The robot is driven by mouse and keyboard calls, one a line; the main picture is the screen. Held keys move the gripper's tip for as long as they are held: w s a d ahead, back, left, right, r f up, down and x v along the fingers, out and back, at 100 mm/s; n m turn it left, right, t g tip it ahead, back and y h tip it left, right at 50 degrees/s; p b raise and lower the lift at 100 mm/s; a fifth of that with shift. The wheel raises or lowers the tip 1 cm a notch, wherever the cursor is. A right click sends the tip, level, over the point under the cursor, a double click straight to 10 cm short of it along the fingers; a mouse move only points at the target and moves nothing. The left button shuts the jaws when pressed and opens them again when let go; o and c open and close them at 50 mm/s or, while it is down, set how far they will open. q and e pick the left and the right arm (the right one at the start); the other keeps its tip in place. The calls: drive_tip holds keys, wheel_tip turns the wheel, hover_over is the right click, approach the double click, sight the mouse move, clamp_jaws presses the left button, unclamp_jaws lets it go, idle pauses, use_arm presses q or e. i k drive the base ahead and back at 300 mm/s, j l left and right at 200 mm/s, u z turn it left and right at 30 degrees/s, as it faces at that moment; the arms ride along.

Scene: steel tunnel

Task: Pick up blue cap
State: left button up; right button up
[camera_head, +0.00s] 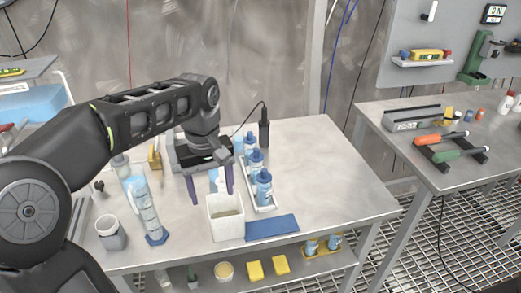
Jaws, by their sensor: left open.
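Several white bottles with blue caps stand in a row on a white tray (265,208) on the steel table; the nearest blue cap (264,175) and the one behind it (257,155) show clearly. My left gripper (212,198) points down with its purple fingers apart, just left of the bottles and over the back of a white square container (225,228). A small pale-blue and white item shows between or behind the fingers; I cannot tell whether it is touched. My right gripper is out of view.
A blue mat (272,227) lies in front of the tray. A clear cylinder with a blue base (157,239) and a grey cup (110,234) stand at left. A black device is behind my gripper. The table's right side is clear. A second table (470,170) holds tools.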

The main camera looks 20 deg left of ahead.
sight(256, 156)
drive_tip(key=i, duration=0.85)
